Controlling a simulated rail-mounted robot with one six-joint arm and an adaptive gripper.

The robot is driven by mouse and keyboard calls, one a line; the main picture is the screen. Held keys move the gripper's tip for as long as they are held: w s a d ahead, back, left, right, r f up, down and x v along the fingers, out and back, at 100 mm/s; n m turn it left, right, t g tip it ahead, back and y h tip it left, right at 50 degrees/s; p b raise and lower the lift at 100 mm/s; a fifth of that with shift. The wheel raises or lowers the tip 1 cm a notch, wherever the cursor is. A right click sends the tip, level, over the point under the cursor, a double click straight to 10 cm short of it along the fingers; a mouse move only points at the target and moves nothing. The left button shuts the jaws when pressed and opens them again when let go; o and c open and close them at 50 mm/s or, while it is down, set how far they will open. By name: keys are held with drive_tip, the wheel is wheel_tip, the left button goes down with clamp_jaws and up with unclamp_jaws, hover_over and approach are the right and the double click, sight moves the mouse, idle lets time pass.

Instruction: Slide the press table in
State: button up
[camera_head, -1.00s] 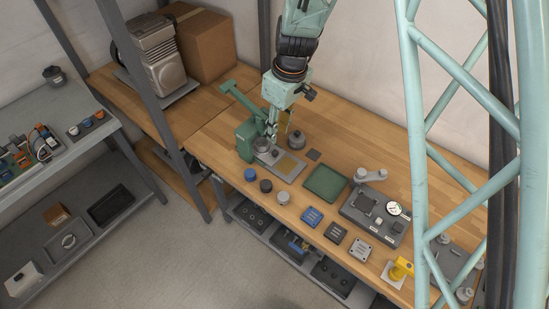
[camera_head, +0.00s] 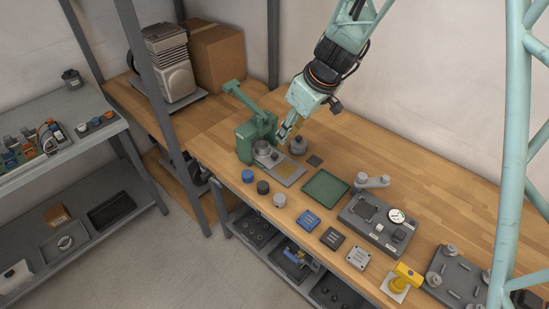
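The green press (camera_head: 258,135) stands on the left part of the wooden bench, with a green lever arm (camera_head: 241,98) reaching up and to the left. The grey press table (camera_head: 288,171) is a flat plate extending from the foot of the press toward the lower right, with a tan patch on it. A round grey part (camera_head: 264,149) sits at its press end. My gripper (camera_head: 284,137) comes down from the upper right, with its fingertips just above and beside the press table. Whether the fingers are open or touching anything is too small to tell.
A grey knobbed cylinder (camera_head: 298,145) stands close behind the fingertips. A green tray (camera_head: 325,187), small round caps (camera_head: 263,187) and a grey fixture with a gauge (camera_head: 378,219) lie to the right and front.

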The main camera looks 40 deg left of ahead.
sight(275, 154)
drive_tip(key=shift+a+f, duration=0.1)
idle(0.4)
drive_tip(key=shift+b+x, duration=0.45)
drive_tip(key=shift+x, duration=6.3)
drive_tip(key=shift+c, duration=0.2)
clamp_jaws()
